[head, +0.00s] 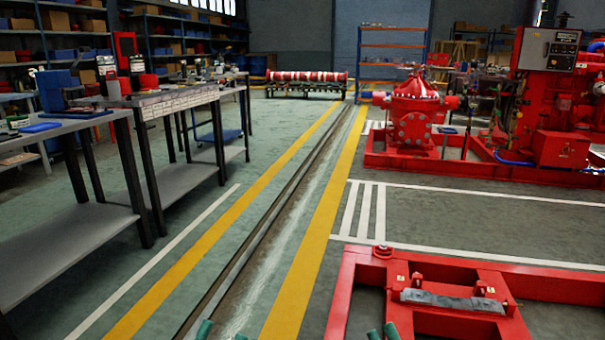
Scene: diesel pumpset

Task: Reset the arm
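Only green fingertips of my grippers show, at the bottom edge of the head view. My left gripper (222,334) has its two tips clearly apart, over the floor near the rail groove, with nothing seen between them. My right gripper (383,332) shows two tips close together in front of the red base frame (350,290); the gap between them is too small and cut off to judge. The arms and the rest of both grippers are out of view.
Workbenches with tools (180,98) stand at the left. A red pump (412,115) and control panel (548,50) stand on a red skid at the right. A metal bracket (453,300) lies on the near red frame. The striped floor lane (310,240) between is clear.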

